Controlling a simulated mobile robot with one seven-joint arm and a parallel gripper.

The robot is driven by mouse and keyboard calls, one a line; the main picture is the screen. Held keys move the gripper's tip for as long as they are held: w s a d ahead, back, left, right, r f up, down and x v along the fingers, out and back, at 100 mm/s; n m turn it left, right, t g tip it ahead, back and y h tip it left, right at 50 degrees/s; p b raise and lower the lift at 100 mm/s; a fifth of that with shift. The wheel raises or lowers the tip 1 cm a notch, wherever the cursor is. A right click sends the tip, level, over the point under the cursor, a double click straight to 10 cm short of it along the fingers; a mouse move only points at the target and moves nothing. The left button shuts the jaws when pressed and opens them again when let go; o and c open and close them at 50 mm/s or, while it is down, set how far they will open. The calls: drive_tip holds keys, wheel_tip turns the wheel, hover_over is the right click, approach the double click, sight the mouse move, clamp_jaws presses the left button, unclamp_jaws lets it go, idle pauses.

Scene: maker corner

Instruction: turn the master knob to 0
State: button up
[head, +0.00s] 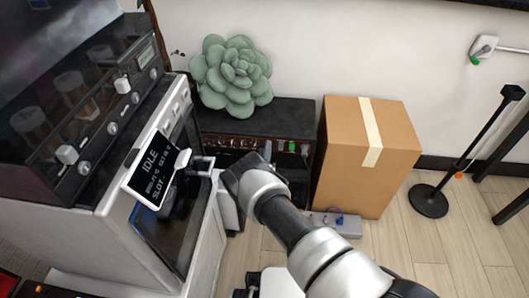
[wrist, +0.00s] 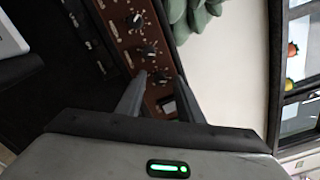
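A black amplifier (head: 290,118) stands against the wall, with a brown control panel (wrist: 128,42) along its upper front edge. The panel carries a row of small black knobs, and three show in the wrist view: a far one (wrist: 134,20), a middle one (wrist: 146,52) and a near one (wrist: 163,75). Their labels are too small to read, so I cannot tell which is the master knob or its setting. My gripper (wrist: 161,78) is open, its fingertips on either side of the near knob. I cannot tell whether they touch it. In the head view my gripper (head: 232,176) is in front of the panel.
A green succulent-shaped plush (head: 232,75) sits on the amplifier. A cardboard box (head: 365,160) stands close on its right. A white machine with an IDLE display (head: 155,170) stands close on the left. A grey pedal (head: 335,222) lies on the floor.

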clamp_jaws()
